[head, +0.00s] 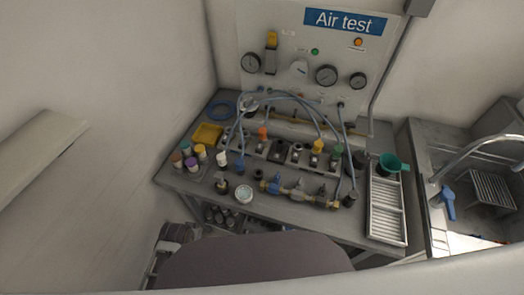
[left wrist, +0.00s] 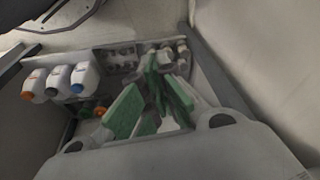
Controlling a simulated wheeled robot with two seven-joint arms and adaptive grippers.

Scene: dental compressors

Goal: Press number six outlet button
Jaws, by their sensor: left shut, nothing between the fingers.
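The Air test bench (head: 178,181) stands in the middle of the head view. A row of outlet fittings (head: 275,152) with orange, yellow and green tops runs along its deck, with hoses looping over it. No outlet number is readable, so I cannot tell which is number six. On the upright panel (head: 290,45) are a small green button (head: 315,51) and an orange one (head: 358,42). My left gripper (left wrist: 160,72) shows in the left wrist view, with green-sided fingers, shut and empty, away from any button. Neither gripper shows in the head view.
Small jars with coloured lids (head: 200,152) and a yellow tray (head: 207,134) stand at the bench's left.

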